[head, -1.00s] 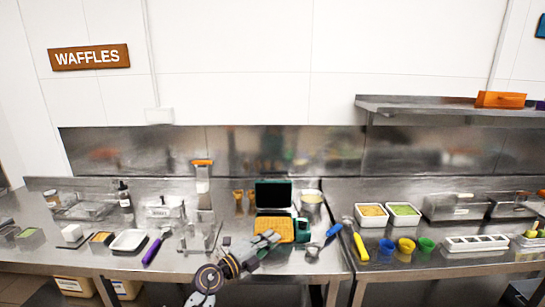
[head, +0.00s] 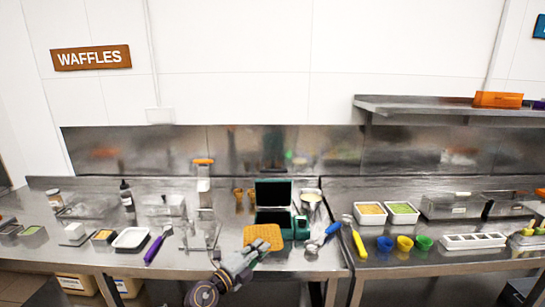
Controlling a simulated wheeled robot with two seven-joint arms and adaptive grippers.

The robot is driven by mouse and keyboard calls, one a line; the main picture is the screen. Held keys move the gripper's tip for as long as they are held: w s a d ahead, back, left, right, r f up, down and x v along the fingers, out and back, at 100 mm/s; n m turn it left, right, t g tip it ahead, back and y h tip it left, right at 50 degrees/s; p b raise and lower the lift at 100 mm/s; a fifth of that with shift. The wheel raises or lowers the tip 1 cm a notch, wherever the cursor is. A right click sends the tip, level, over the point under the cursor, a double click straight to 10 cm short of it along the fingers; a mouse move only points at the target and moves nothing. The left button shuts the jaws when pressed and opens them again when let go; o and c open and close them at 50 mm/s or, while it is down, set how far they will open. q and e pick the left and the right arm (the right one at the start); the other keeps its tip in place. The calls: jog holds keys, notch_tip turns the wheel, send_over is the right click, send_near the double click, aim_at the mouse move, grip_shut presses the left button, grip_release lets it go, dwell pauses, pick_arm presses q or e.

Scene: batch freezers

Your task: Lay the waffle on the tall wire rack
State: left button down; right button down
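The golden waffle (head: 263,235) is tilted up at the front of the open green waffle iron (head: 273,218). My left gripper (head: 257,248) comes in from below and appears shut on the waffle's near lower edge; its fingertips are small and partly covered. A thin metal wire stand, which looks like the tall wire rack (head: 198,235), stands on the counter to the left of the waffle, apart from it. Its bars are hard to make out. My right gripper is not in view.
A white tray (head: 130,239) and a purple-handled tool (head: 157,246) lie left of the rack. A blue-handled scoop (head: 324,240) and a yellow-handled tool (head: 358,243) lie to the right. A tall orange-topped dispenser (head: 203,182) stands behind the rack.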

pick_arm(q)
jog(key=s+a+f+n+t+y, duration=0.2)
jog(key=s+a+f+y, duration=0.3)
jog(key=a, duration=0.4)
jog(key=s+a+f+n+t+y, duration=0.1)
jog(key=s+a+f+n+y, duration=0.4)
jog(key=s+a+f, duration=0.3)
jog(key=shift+s+a+f+n+t+y, duration=0.15)
jog(key=shift+s+a+n+t+y, duration=0.2)
jog(key=shift+s+y, duration=0.2)
dwell(0.8)
jog(key=shift+a, duration=0.1)
dwell(0.5)
